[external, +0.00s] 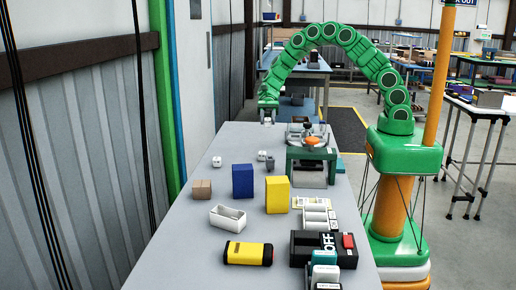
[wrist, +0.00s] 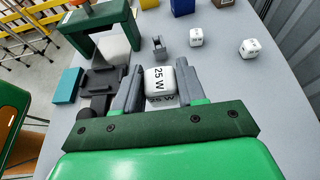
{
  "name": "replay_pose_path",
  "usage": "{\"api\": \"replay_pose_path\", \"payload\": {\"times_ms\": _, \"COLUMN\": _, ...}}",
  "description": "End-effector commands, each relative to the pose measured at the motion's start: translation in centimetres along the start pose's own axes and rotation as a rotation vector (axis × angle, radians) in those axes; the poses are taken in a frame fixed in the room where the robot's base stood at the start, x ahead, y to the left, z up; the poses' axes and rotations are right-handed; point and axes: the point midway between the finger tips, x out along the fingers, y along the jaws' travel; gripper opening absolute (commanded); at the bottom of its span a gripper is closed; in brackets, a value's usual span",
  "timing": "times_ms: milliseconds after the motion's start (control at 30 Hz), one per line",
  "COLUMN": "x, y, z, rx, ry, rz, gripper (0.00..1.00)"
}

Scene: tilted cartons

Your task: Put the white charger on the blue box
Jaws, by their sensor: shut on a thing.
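The white charger (wrist: 160,80), a small block marked "25 W", sits between the fingers of my gripper (wrist: 158,71) in the wrist view. My gripper is shut on it. In the external view my gripper (external: 268,106) points down at the far end of the table, with the charger (external: 267,120) showing white below it; its exact height above the table is hard to tell. The blue box (external: 243,181) stands upright nearer the camera, apart from my gripper. Part of the blue box (wrist: 182,6) shows at the wrist view's top edge.
White cubes (external: 217,161) and a small grey piece (wrist: 159,47) lie between my gripper and the blue box. A green stand (external: 310,154) is at right. A yellow box (external: 277,194), brown box (external: 201,189) and white tray (external: 227,218) are near the blue box.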

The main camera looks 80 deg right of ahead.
Motion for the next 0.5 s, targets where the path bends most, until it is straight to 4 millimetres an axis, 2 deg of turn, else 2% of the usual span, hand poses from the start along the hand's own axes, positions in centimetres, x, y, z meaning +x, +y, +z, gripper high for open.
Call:
{"api": "replay_pose_path", "payload": {"times_ms": 267, "x": 0.6, "y": 0.0, "z": 0.8, "rx": -0.005, "ry": 0.000, "rz": -0.002, "gripper": 0.09}}
{"api": "replay_pose_path", "payload": {"times_ms": 367, "x": 2.0, "y": -0.4, "z": 2.2, "rx": -0.012, "ry": 0.002, "rz": -0.008, "gripper": 0.09}}
{"api": "replay_pose_path", "payload": {"times_ms": 500, "x": 5.2, "y": -0.8, "z": 5.2, "rx": -0.019, "ry": 0.003, "rz": -0.017, "gripper": 0.09}}
